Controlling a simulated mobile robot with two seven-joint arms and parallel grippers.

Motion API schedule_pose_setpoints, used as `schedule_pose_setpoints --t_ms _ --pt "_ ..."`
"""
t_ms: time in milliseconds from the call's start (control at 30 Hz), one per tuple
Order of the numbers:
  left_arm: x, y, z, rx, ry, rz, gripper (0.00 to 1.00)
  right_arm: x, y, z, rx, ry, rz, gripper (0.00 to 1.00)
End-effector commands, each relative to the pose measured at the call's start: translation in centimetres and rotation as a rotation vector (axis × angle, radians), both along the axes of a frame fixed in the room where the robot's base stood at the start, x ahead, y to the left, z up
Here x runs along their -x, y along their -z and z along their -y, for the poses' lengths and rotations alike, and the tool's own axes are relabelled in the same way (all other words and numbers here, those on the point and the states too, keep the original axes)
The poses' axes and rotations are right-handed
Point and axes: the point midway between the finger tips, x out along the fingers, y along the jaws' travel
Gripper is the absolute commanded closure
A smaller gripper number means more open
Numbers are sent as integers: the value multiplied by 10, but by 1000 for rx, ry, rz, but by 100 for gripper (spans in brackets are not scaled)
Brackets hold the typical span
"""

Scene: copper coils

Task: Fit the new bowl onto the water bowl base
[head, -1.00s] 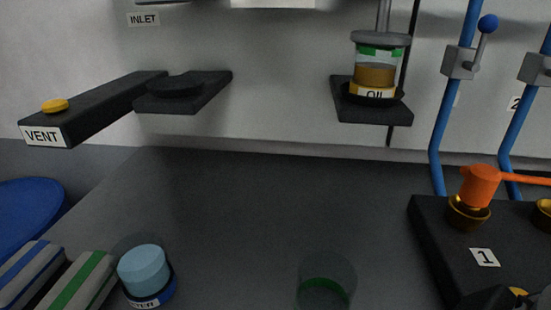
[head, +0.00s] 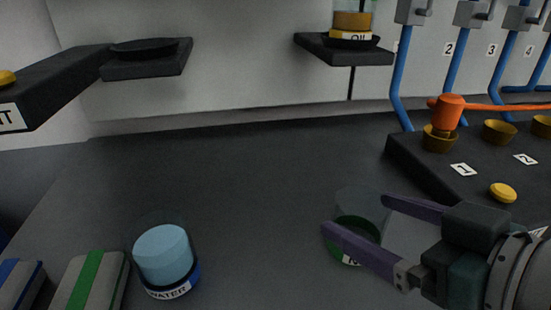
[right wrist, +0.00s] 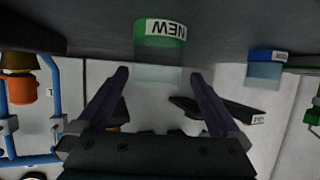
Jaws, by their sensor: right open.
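The new bowl (head: 352,205) is a clear, empty cup with a green band at its foot, upright on the dark bench top. In the right wrist view the new bowl (right wrist: 160,42) appears upside down, with the label NEW on its band. My right gripper (head: 355,212) is open, its two purple fingers pointing at the bowl from the right, without a grip on it. In the right wrist view the bowl lies just ahead of the fingertips, between their lines. A wall shelf with an empty round black seat (head: 145,48) is at upper left; it looks like the water bowl base.
A bowl of pale blue liquid labelled WATER (head: 163,255) stands on the bench at lower left, beside striped blocks (head: 90,280). An oil bowl (head: 352,22) sits on another shelf. A black block with brass cups (head: 440,140) and an orange tool (head: 447,112) is at right.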

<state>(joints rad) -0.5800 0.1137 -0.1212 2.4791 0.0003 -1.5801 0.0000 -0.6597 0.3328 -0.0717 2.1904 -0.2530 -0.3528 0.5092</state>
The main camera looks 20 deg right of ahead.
Motion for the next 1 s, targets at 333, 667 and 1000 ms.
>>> schedule_pose_setpoints --t_ms 333,667,1000 --pt "0 10 0 0 -1 0 50 -34 15 2 2 -2 2 0" --pt "0 14 -2 -7 4 1 50 -56 24 0 0 -1 -2 0" --pt "0 14 -3 -11 6 2 50 -55 23 0 1 -1 -2 24"
